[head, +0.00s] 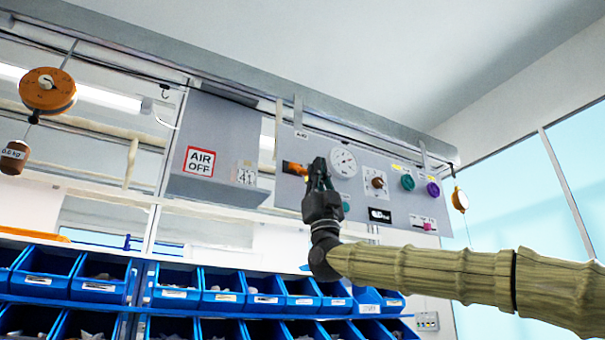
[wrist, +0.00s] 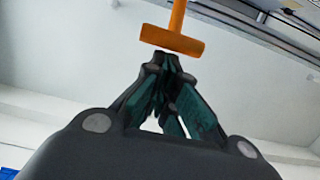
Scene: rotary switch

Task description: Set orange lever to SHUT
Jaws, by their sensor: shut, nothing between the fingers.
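The orange lever (head: 293,168) shows on the left part of the grey panel in the head view, partly hidden by my gripper. In the wrist view the orange lever (wrist: 173,39) is a T shape, with a crossbar and a stem running up out of the frame. My gripper (head: 319,162) is shut and empty, at the right end of the lever in the head view. In the wrist view my gripper's fingertips (wrist: 167,64) are together just below the crossbar. I cannot tell whether they touch it. The SHUT marking cannot be made out.
The grey panel (head: 345,145) hangs from a rail and carries a gauge (head: 343,162), a small dial (head: 376,182), a green knob (head: 407,182) and a purple knob (head: 433,189). Blue bins (head: 180,287) line the racks below.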

